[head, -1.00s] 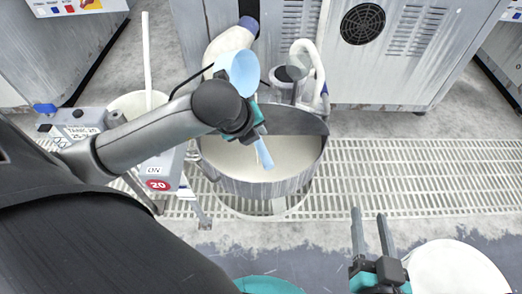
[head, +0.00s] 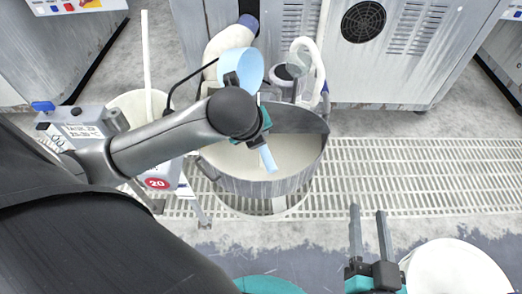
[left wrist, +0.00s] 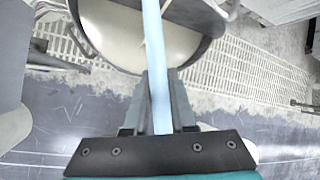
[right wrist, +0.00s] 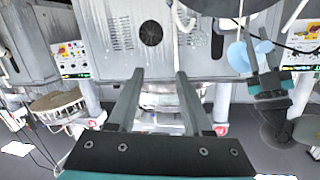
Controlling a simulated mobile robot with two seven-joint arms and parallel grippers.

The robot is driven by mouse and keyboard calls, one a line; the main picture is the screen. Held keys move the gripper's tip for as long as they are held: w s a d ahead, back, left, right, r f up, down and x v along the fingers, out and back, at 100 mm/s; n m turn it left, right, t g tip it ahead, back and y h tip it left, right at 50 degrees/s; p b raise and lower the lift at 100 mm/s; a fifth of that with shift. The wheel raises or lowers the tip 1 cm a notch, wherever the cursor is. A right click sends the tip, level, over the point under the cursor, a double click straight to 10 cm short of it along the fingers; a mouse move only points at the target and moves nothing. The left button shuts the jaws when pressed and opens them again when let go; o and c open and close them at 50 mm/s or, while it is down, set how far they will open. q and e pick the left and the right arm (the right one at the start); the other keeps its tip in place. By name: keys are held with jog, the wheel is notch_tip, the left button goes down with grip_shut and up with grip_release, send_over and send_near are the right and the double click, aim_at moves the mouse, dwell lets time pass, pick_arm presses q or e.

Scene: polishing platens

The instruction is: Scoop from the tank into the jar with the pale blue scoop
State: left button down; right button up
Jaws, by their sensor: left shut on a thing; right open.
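The tank (head: 240,187) is a round grey vessel holding a cream-coloured liquid, in the middle of the head view. The pale blue scoop (head: 243,66) has its cup above the tank's far left rim; its handle (head: 268,158) points down over the liquid. My left gripper (head: 264,122) is shut on this handle, which shows between its fingers in the left wrist view (left wrist: 157,95). The wrist partly hides the grip. Whether the cup holds anything cannot be told. My right gripper (head: 369,218) is open and empty, right of the tank. I cannot identify the jar with certainty.
A white round container (head: 455,268) stands at the lower right, beside my right gripper. A grey cabinet with a round fan grille (head: 363,24) stands behind the tank. A pale hose (head: 318,68) rises at the tank's back right. Grated floor (head: 420,180) lies open at right.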

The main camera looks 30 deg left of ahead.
pick_arm(q)
jog(key=shift+d+f+y, duration=0.15)
jog(key=shift+y, duration=0.15)
jog(key=shift+w+d+f, duration=0.1)
jog(key=shift+d+f, duration=0.05)
jog(key=shift+f, duration=0.3)
jog(key=shift+f+m+y+b, duration=0.3)
jog(key=shift+f+y, duration=0.2)
jog(key=shift+f, duration=0.05)
jog(key=shift+a+f, duration=0.25)
jog(key=shift+a, duration=0.05)
